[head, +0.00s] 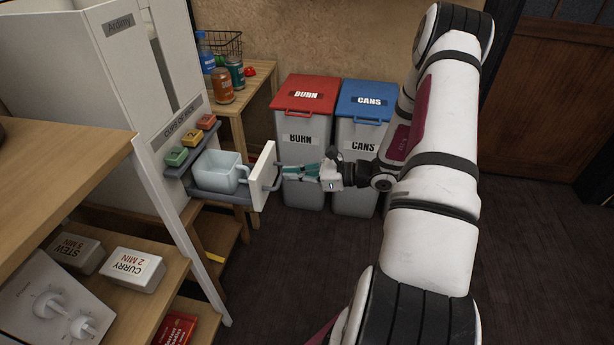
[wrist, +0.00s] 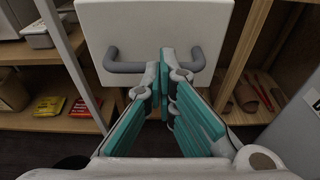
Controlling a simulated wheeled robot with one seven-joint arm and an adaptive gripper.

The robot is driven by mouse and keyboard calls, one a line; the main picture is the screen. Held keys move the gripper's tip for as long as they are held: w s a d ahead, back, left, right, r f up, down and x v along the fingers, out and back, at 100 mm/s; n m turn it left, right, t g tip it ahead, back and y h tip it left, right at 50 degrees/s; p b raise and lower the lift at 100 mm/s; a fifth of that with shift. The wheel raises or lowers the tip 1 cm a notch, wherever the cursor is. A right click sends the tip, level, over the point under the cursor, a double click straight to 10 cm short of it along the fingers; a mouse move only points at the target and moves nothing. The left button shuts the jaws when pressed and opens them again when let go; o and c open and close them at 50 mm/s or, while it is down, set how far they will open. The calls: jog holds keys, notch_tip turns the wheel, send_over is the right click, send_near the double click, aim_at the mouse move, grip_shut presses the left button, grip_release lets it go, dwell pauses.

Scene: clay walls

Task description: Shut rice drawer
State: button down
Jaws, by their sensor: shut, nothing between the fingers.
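The rice drawer (head: 225,197) stands pulled out from the white dispenser, with a pale cup-like container (head: 215,172) in it. Its white front panel (head: 262,172) faces my gripper and carries a grey bar handle (head: 276,178). My gripper (head: 285,172) is shut and empty, with its teal fingers pointing at the panel. In the wrist view, the front panel (wrist: 155,25) fills the top middle, and the fingertips overlap the middle of the handle (wrist: 125,67). I cannot tell whether they touch it.
A red-lidded bin (head: 303,150) and a blue-lidded bin (head: 358,150) stand behind my gripper. A wooden shelf (head: 60,185) is at the left. The dark floor (head: 530,220) at the right is clear.

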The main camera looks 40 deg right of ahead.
jog(key=r+x, duration=0.1)
jog(key=x, duration=0.5)
jog(key=r+x, duration=0.1)
jog(key=x, duration=0.6)
jog(key=r+x, duration=0.1)
jog(key=x, duration=0.5)
jog(key=shift+w+a+r, duration=0.3)
jog(key=shift+w+a, duration=0.05)
jog(key=shift+w, duration=0.15)
jog(key=shift+x, duration=0.85)
jog(key=shift+w+a+r, duration=0.1)
jog(key=shift+r, duration=0.15)
